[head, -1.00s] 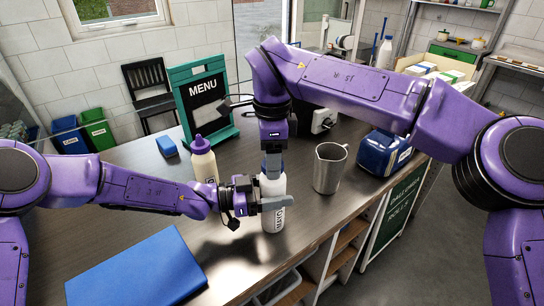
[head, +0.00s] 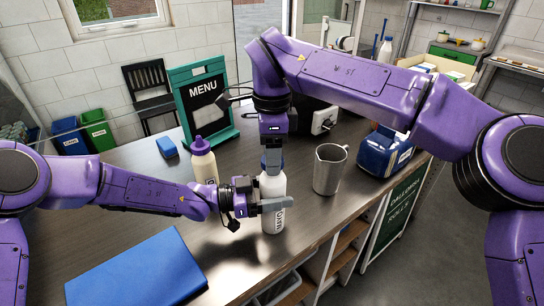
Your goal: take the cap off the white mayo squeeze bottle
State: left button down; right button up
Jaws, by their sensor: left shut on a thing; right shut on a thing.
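The white mayo squeeze bottle (head: 272,222) stands upright near the front edge of the counter. My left gripper (head: 273,205) comes in from the left and is shut around the bottle's body. My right gripper (head: 271,160) points down from above and is shut on the bottle's cap (head: 265,163), which shows as a small bit of dark blue. The fingers hide most of the cap and the bottle's neck. I cannot tell whether the cap touches the neck or is apart from it.
A cream bottle with a purple cap (head: 203,163) stands behind my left gripper. A blue board (head: 138,270) lies front left. A menu sign (head: 205,100) stands behind.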

pick_arm(q)
jog(key=shift+s+f, duration=0.1)
jog(key=shift+f, duration=0.25)
pick_arm(e)
jog(key=shift+r, duration=0.3)
jog(key=shift+w, duration=0.1)
jog(key=shift+r, duration=2)
pick_arm(q)
jog(key=shift+c, duration=0.8)
grip_release()
jog(key=shift+o, duration=0.6)
jog(key=shift+w+r, duration=0.1)
jog(key=shift+w, duration=0.1)
pick_arm(e)
jog(key=shift+w+f, duration=0.1)
jog(key=shift+w, duration=0.05)
pick_arm(q)
jog(key=shift+a, duration=0.1)
